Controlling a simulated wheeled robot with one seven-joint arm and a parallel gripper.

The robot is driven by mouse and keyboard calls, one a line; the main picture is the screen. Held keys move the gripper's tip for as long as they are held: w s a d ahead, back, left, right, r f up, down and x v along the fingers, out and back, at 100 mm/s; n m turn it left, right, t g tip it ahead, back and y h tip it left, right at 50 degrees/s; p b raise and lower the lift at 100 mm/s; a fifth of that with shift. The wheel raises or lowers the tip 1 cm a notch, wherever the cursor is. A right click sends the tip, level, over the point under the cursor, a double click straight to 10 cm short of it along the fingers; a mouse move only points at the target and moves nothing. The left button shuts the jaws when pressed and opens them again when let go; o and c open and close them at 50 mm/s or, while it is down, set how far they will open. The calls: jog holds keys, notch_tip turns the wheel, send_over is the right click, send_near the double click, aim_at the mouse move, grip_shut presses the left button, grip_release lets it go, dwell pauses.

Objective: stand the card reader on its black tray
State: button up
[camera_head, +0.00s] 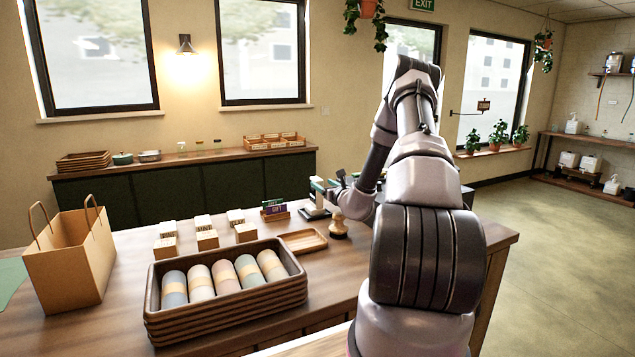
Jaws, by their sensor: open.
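A small upright device with a pale greenish face, which looks like the card reader (318,187), stands at the middle of the wooden counter. A flat black tray (314,214) lies at its foot; at this size I cannot tell whether the reader rests on it or is just above it. My gripper (334,190) is open, at the right side of the reader. My arm reaches over the counter from the right. The fingertips are small and partly hidden, so I cannot tell whether they touch the reader.
A round wooden knob-like stamp (338,227) stands just right of the tray, close under my wrist. A stacked crate of rolls (225,318) and a paper bag (72,258) stand nearer.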

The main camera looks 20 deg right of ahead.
jog(key=shift+s, duration=1.1)
jog(key=shift+s+a+r, duration=0.15)
jog(key=shift+s+r, duration=0.05)
jog(key=s+a+r+n+g+y, duration=0.1)
jog(key=a+r+n+y, duration=0.6)
jog(key=a+r, duration=0.3)
jog(key=s+a+r+n+g+y, duration=0.35)
jog(key=s+a+r+n, duration=0.2)
jog(key=a, duration=0.25)
jog(key=s+a+r+n+g+y, duration=0.2)
jog(key=s+a+r+n+g, duration=0.4)
jog(key=a, duration=0.3)
jog(key=s+a+r+n+g+h, duration=0.25)
jog(key=s+n, duration=0.25)
jog(key=s, duration=0.5)
jog(key=s+d+r+n+t+h, duration=0.1)
jog(key=s+d+n+h, duration=0.3)
jog(key=s, duration=0.5)
jog(key=s+d+r+n+t+h, duration=0.1)
jog(key=s+d+n+h, duration=0.3)
jog(key=s, duration=0.5)
jog(key=shift+r+h, duration=0.3)
jog(key=shift+r, duration=0.55)
jog(key=shift+s, duration=0.1)
